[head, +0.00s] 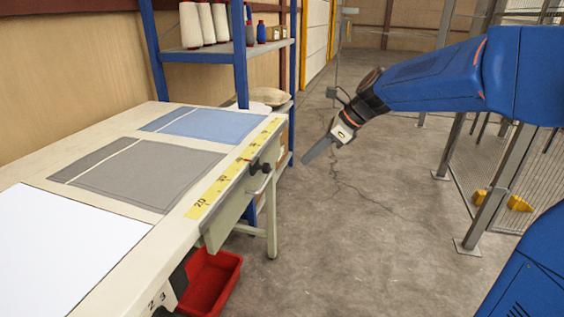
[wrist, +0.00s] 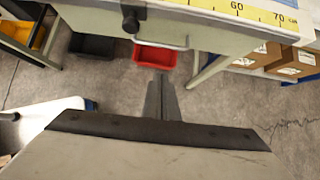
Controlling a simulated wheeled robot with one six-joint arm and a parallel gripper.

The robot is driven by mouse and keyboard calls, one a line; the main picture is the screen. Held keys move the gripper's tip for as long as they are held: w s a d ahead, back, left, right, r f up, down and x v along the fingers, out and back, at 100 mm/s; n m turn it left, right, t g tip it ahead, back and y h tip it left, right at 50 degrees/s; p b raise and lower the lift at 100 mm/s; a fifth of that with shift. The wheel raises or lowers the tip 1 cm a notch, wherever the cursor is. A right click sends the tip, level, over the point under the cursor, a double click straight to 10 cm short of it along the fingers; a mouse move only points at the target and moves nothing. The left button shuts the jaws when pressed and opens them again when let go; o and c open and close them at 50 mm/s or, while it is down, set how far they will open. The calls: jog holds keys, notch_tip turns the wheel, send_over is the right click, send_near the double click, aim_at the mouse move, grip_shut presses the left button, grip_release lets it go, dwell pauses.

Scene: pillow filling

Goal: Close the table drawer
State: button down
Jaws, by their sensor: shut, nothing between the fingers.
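The long pale work table (head: 95,138) is at the left in the head view. Its drawer (head: 232,212) is at the front edge, below the yellow measuring tape, with a dark knob (head: 266,169) near its far end. The drawer front seems to stand out from the table edge; how far I cannot tell. In the wrist view the drawer front (wrist: 166,28) and a dark knob (wrist: 130,20) are at the top. My gripper (head: 307,160) is shut and empty, in open air to the right of the drawer and apart from it. Its fingers also show in the wrist view (wrist: 160,82).
A red bin (head: 212,280) is under the table. A blue shelf rack (head: 242,55) with thread cones stands behind it. Grey and blue cloths (head: 145,170) and a white sheet lie on the table. A mesh fence is at the right. The floor (head: 350,230) between is clear.

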send_near(256, 179)
notch_tip(256, 179, down, 4)
jog(key=d, duration=0.2)
jog(key=shift+s+a+f, duration=0.1)
jog(key=shift+a+f, duration=0.1)
jog(key=shift+a, duration=0.3)
jog(key=a, duration=0.1)
jog(key=w+a, duration=0.1)
jog(key=a, duration=0.2)
jog(key=shift+w+a, duration=0.15)
jog(key=shift+w, duration=0.15)
